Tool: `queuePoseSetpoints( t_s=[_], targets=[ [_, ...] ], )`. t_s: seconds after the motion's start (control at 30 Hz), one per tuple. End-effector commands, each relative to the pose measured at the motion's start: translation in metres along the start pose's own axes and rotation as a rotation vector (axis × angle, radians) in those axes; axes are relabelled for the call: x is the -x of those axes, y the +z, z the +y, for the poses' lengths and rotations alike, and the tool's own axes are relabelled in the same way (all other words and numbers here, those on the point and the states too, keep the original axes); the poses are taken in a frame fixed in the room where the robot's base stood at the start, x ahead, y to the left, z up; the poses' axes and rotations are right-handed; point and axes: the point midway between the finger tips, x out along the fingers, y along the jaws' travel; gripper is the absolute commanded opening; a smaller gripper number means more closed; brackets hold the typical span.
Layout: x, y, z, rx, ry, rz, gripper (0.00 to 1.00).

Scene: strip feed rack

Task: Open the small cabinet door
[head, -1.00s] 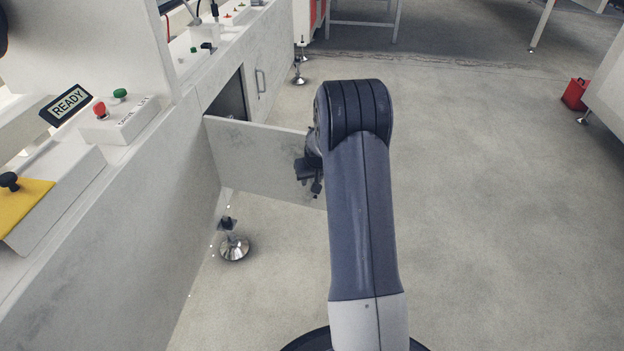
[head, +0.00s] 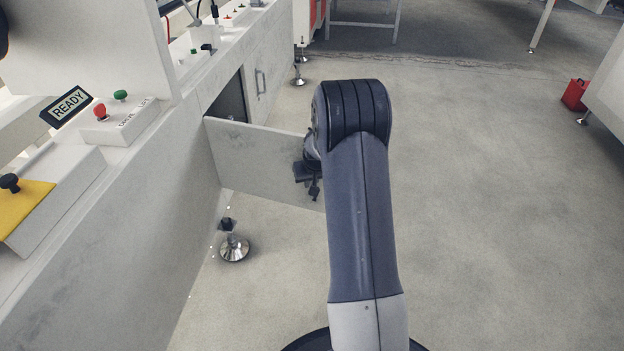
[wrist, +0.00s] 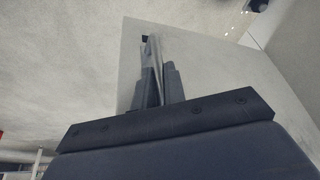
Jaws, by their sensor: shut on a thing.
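The small cabinet door (head: 262,162) stands swung wide open, sticking out from the white cabinet front, with the dark opening (head: 230,100) showing behind it. My gripper (head: 312,188) is at the door's free end, partly hidden behind my arm. In the wrist view the door (wrist: 205,75) fills the middle, and my gripper (wrist: 152,70) is shut on a slim pale handle (wrist: 151,48) near the door's edge. The handle is mostly hidden between the fingers.
A second door with a bar handle (head: 260,81) is shut beyond the opening. A levelling foot (head: 234,247) stands on the floor below the open door. The floor to the right is clear up to a red container (head: 574,95).

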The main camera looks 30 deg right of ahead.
Motion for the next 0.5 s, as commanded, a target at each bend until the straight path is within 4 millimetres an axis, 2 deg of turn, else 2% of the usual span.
queuePoseSetpoints(
  t_s=[0.2, 0.5],
  targets=[
    [0.009, 0.018, -0.019, -0.054, 0.025, -0.002, 0.00],
    [0.011, 0.026, -0.026, -0.080, 0.033, -0.001, 0.00]
  ],
)
